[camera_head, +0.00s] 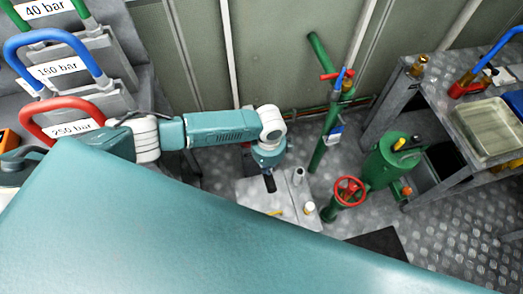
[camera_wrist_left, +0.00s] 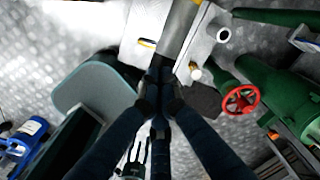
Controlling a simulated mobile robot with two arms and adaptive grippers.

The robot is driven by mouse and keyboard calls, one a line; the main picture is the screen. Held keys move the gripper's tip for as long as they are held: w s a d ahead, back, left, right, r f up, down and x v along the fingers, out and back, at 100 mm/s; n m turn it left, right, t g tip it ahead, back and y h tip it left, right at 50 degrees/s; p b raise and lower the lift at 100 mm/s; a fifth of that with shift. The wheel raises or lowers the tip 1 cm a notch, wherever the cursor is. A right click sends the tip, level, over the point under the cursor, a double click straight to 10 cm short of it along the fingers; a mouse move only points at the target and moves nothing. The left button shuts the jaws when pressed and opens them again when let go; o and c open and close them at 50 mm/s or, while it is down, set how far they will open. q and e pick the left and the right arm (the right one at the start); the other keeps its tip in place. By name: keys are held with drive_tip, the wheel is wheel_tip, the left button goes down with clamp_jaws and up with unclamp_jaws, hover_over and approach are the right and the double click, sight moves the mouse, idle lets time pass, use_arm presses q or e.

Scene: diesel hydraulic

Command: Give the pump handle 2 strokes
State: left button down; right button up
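The hand pump (camera_head: 262,196) is a pale grey block on the floor plate, seen below my left gripper in the head view. Its body also shows at the top of the left wrist view (camera_wrist_left: 148,22). The pump handle (camera_wrist_left: 183,32) is a grey bar with a dark end, running down the wrist view to my fingers. My left gripper (camera_wrist_left: 160,80) has its dark fingers closed around the handle's dark end. In the head view my left gripper (camera_head: 269,183) points down over the pump, and the handle is mostly hidden there. My right gripper is not in view.
A red handwheel valve (camera_head: 348,191) and a green tank (camera_head: 388,162) stand right of the pump. A green pipe (camera_head: 324,140) rises behind it. A workbench (camera_head: 470,170) with a tray fills the right side. Labelled weights (camera_head: 70,80) with coloured handles stand at left.

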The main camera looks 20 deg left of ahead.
use_arm(q)
drive_tip(key=shift+f+b, duration=2.95)
drive_tip(key=shift+f, duration=1.55)
wheel_tip(320, 180, up, 16)
drive_tip(key=p, duration=1.5)
drive_tip(key=shift+p, duration=0.4)
wheel_tip(320, 180, down, 16)
drive_tip(key=s+b, duration=0.1)
drive_tip(key=b, duration=1.1)
drive_tip(key=shift+d, duration=0.4)
drive_tip(key=shift+s+r, duration=0.1)
